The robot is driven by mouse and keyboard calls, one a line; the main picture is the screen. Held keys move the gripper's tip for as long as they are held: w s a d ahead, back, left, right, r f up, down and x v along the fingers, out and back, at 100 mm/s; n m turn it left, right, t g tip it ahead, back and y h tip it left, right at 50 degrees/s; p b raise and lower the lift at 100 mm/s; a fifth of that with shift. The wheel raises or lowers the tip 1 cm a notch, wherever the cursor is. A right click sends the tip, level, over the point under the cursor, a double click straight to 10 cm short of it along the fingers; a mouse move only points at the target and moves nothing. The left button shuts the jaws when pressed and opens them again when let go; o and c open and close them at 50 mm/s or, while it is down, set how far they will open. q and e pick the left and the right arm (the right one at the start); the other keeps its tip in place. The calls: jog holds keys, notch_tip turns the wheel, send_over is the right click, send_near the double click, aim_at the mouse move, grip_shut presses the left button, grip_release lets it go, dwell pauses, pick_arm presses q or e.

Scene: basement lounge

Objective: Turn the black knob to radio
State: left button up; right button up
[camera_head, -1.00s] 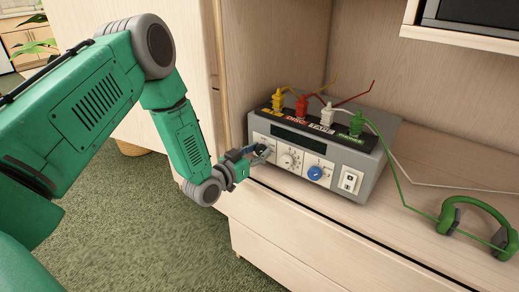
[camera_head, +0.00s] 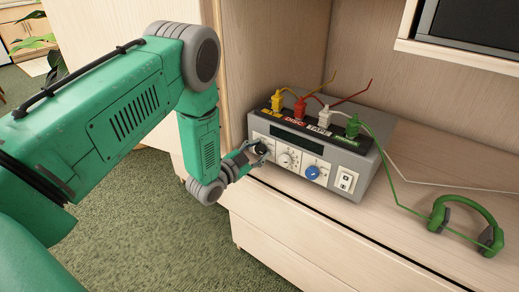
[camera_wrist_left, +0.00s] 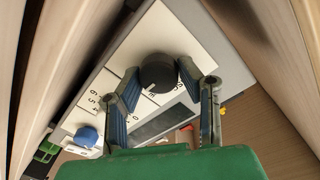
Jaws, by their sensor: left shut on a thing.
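The black knob (camera_head: 262,148) is at the left end of the front panel of the grey receiver (camera_head: 372,170). In the left wrist view the black knob (camera_wrist_left: 158,73) sits between the two fingers of my left gripper (camera_wrist_left: 158,78). My left gripper (camera_head: 257,151) is shut on the knob in the head view, partly covering it and the panel around it. The printed labels near the knob are too small or hidden to read, so I cannot tell which setting it points to. My right gripper is not in view.
A pale knob (camera_head: 285,160), a blue knob (camera_head: 312,172) and a white switch (camera_head: 345,181) are right of the black knob. Coloured plugs with cables stand on the receiver. Green headphones (camera_head: 468,221) lie on the wooden cabinet at right. A wooden side panel rises at left.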

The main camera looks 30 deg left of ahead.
pick_arm(q)
jog(key=shift+s+a+f, duration=0.2)
jog(key=shift+s+f, duration=0.15)
jog(key=shift+f, duration=0.15)
jog(key=o, duration=1.1)
jog(key=shift+c, duration=0.2)
jog(key=shift+o, duration=0.2)
jog(key=shift+a+r, duration=0.1)
jog(key=shift+r, duration=0.05)
jog(key=s+a, duration=0.1)
jog(key=s, duration=1.1)
jog(key=shift+a+r, duration=0.25)
